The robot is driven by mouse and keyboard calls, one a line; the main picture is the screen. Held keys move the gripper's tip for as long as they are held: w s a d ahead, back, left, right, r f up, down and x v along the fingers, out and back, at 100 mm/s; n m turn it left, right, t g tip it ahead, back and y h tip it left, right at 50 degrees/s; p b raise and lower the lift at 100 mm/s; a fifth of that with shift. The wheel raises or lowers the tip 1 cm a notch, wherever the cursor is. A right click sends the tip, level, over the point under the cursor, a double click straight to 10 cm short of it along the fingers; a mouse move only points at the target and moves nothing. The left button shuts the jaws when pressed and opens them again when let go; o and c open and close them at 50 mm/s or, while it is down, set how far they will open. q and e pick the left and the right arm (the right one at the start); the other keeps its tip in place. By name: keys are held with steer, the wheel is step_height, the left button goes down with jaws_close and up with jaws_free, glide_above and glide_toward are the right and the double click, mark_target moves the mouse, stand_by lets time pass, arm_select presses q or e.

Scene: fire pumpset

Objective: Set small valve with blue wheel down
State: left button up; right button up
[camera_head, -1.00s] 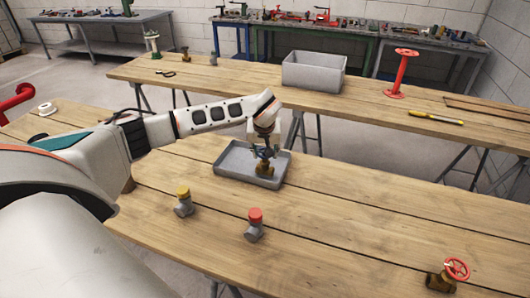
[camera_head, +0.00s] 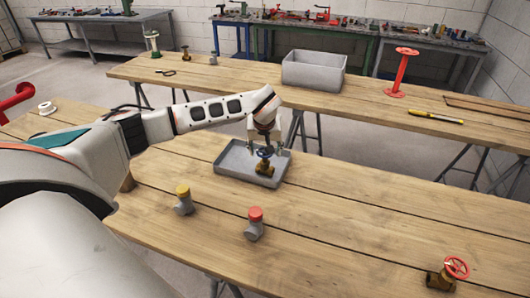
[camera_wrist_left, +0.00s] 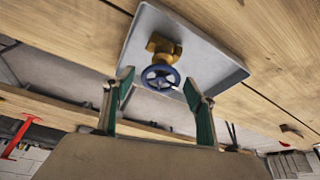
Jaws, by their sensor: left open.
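The small valve with the blue wheel (camera_head: 264,165) stands in the shallow grey tray (camera_head: 230,172) on the near wooden table. Its body is brass. In the left wrist view the valve (camera_wrist_left: 163,65) sits inside the tray (camera_wrist_left: 215,62), with its blue wheel facing the camera. My left gripper (camera_head: 265,148) is just above the valve. In the left wrist view its green-lined fingers (camera_wrist_left: 158,92) are spread apart on either side of the wheel, with gaps to it. My right gripper is not in view.
The far table holds a grey bin (camera_head: 314,72) and a red stand (camera_head: 401,75). The near table's middle right is clear.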

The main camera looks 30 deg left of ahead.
arm_select(q)
steer(key=v, duration=1.1)
steer(key=shift+b, duration=0.3)
steer(key=shift+f, duration=0.1)
